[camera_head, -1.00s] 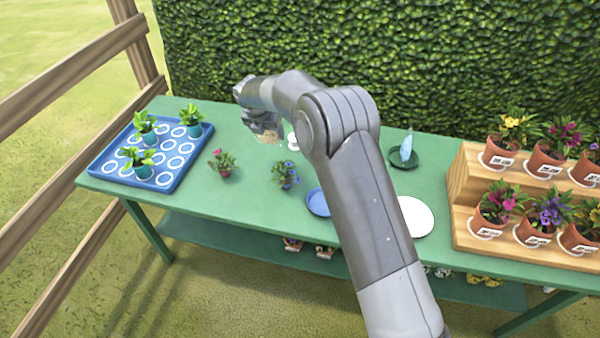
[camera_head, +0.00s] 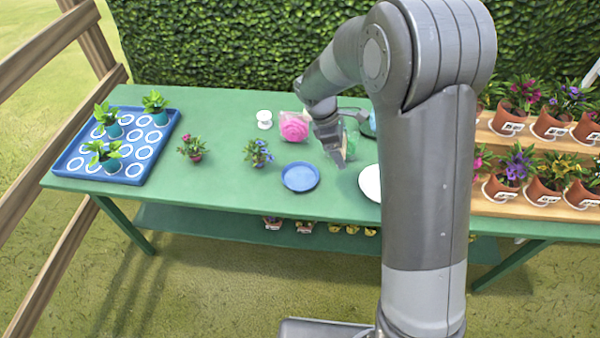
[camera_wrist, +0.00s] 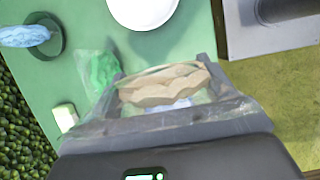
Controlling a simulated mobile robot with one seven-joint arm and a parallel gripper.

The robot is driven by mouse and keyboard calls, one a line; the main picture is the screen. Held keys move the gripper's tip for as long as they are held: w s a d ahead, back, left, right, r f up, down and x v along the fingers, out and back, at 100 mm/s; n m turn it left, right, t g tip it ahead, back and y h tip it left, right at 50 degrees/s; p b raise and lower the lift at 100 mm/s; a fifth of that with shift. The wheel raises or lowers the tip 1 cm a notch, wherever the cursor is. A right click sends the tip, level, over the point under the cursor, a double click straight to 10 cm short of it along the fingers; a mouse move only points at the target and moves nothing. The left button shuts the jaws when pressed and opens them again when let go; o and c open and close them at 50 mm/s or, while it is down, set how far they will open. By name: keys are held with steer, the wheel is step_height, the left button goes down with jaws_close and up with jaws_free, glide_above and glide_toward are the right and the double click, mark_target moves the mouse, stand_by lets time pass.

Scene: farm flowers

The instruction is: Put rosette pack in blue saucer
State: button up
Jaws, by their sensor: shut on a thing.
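My gripper (camera_head: 342,158) is shut on a clear pack with tan, wavy contents (camera_wrist: 165,88), which sits between the fingers in the wrist view. In the head view the gripper hangs over the table, just right of and behind the blue saucer (camera_head: 300,178). The saucer is round and empty, and it does not show in the wrist view. A clear pack with a pink, rosette-like swirl (camera_head: 293,127) stands on the table behind the saucer, left of my gripper. I cannot tell which pack the task calls the rosette pack.
A white plate (camera_head: 370,183) lies right of the saucer, partly behind my arm. A green wrapped item (camera_wrist: 102,70) and a dark green saucer (camera_wrist: 47,48) with a pale blue thing are near. Potted flowers (camera_head: 258,153) stand left. A blue tray (camera_head: 75,160) is farther left.

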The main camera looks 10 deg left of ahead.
steer(key=shift+w+a+f, duration=0.3)
steer(key=shift+a+f, duration=1.5)
steer(key=shift+a, duration=0.05)
steer(key=shift+w+a+f, duration=0.3)
steer(key=shift+a+f, duration=1.55)
steer(key=shift+a, duration=0.05)
steer(key=shift+w+a+f, duration=0.3)
steer(key=shift+a+f, duration=1.5)
steer(key=shift+a, duration=0.05)
steer(key=shift+f, duration=0.1)
steer(key=o, duration=1)
